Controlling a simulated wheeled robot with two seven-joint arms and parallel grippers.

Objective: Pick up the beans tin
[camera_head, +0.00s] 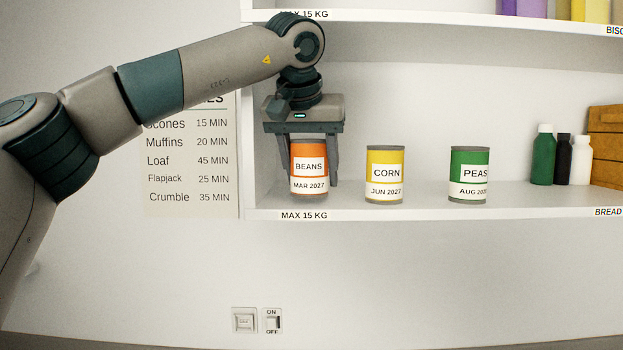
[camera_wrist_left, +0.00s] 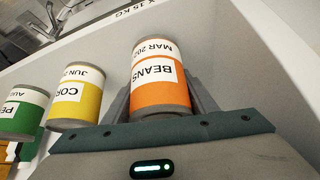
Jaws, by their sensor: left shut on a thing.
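The beans tin (camera_head: 308,165) is orange with a white label reading "BEANS" and "MAR 2027". It is upright at the left end of the white shelf (camera_head: 420,207), and I cannot tell whether its base touches the shelf. My left gripper (camera_head: 314,172) comes down from above with one finger on each side of the tin and is shut on it. In the left wrist view the tin (camera_wrist_left: 158,85) sits between the fingers of the gripper (camera_wrist_left: 160,95). My right gripper is not in view.
A yellow corn tin (camera_head: 384,163) and a green peas tin (camera_head: 469,163) stand to the right on the same shelf. Farther right are bottles (camera_head: 543,158) and a brown box (camera_head: 606,147). An upper shelf (camera_head: 450,38) lies above. The shelf's left side wall is close to the gripper.

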